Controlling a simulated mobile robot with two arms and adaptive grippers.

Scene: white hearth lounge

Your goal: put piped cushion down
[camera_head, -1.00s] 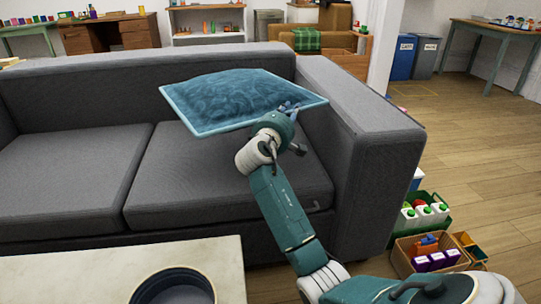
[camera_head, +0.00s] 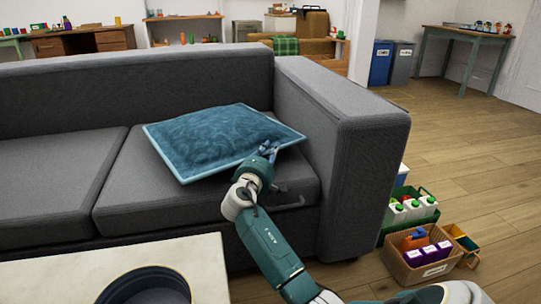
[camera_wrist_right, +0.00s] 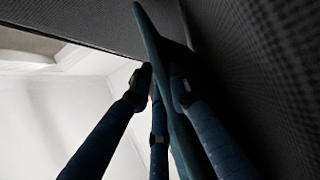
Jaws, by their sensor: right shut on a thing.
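The piped cushion (camera_head: 215,138) is blue with a lighter piped edge, and lies tilted over the right-hand seat of the grey sofa (camera_head: 150,195). My right gripper (camera_head: 268,151) is shut on the cushion's near right edge. In the right wrist view the cushion (camera_wrist_right: 150,40) shows edge-on as a thin teal strip between my right gripper's fingers (camera_wrist_right: 160,85), close to dark grey fabric. Whether its underside rests fully on the seat is hidden. My left gripper is not in view.
A pale table (camera_head: 60,280) with a dark round bowl (camera_head: 145,288) stands in front of the sofa. The sofa's right arm (camera_head: 340,100) is close beside the cushion. Crates of cartons (camera_head: 420,255) stand on the floor to the right. The left seat is clear.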

